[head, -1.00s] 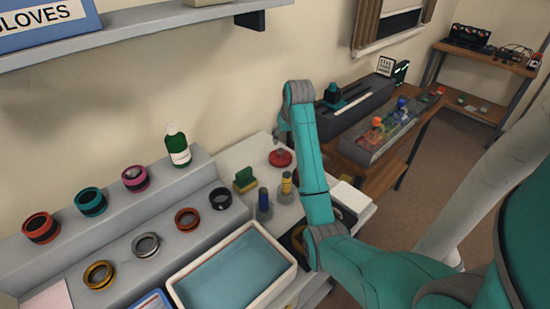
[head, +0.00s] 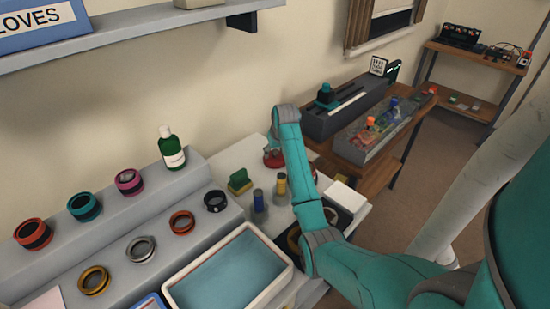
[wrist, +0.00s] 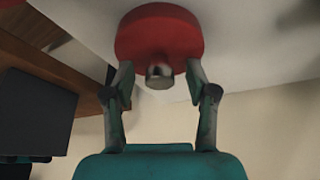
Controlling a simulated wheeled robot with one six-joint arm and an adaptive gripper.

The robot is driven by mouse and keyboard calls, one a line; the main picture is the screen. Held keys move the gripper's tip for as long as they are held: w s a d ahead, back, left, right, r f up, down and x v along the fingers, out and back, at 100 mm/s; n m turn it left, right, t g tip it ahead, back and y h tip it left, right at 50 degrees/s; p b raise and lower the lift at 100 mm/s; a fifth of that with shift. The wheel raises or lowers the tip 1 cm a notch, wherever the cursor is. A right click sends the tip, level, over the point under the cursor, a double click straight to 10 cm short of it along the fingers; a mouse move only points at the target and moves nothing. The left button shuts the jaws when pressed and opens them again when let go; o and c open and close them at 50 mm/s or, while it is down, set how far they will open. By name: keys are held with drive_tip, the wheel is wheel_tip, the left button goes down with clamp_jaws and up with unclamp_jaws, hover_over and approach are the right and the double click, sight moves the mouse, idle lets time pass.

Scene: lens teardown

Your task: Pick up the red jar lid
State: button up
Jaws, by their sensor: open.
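The red jar lid (wrist: 160,38) is a round red disc with a metallic knob (wrist: 159,76) in the wrist view. In the head view the red jar lid (head: 272,160) is on the pale worktop behind the small bottles, partly hidden by my arm. My gripper (wrist: 160,70) is open, with one finger on each side of the knob near the lid's underside in the picture. A gap shows between each finger and the knob. I cannot tell whether the fingertips touch the red disc. In the head view my gripper is mostly hidden behind my arm.
A green-yellow sponge (head: 239,181) and two small bottles stand near the lid. A white tray (head: 285,277) lies in front. Lens rings and a green bottle (head: 171,150) occupy the stepped shelf at left. A wooden bench (head: 394,146) with grey bins is beyond.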

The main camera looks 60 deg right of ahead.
clamp_jaws()
drive_tip(key=shift+r, duration=0.15)
